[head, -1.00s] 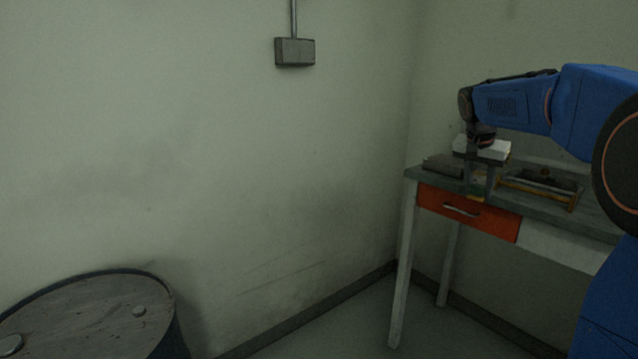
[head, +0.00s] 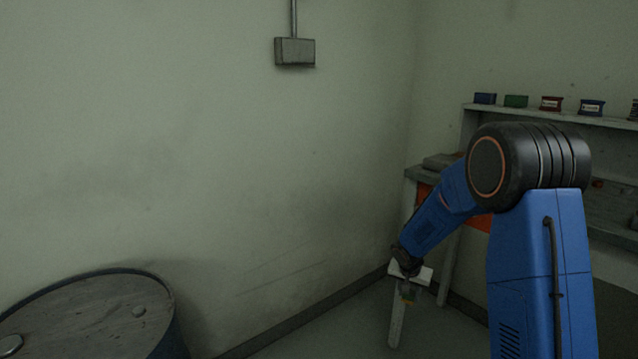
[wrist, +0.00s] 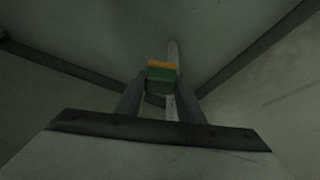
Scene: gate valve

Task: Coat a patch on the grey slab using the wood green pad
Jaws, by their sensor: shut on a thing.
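My gripper (head: 407,290) hangs low in front of the table's left leg, pointing down, clear of the tabletop. In the wrist view its two fingers (wrist: 161,88) are shut on the wood green pad (wrist: 162,78), a small block with a green part and a yellow-orange strip. In the head view the pad is a tiny green-yellow spot (head: 408,297) below the fingers. A flat grey block (head: 440,160), which may be the grey slab, lies at the left end of the tabletop, apart from the gripper. My arm hides much of the table.
The table (head: 411,174) with an orange drawer (head: 478,222) stands in the corner behind my arm. A shelf (head: 560,116) holds several small coloured boxes (head: 515,101). A dark drum (head: 95,310) stands at lower left. The floor between drum and table looks clear.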

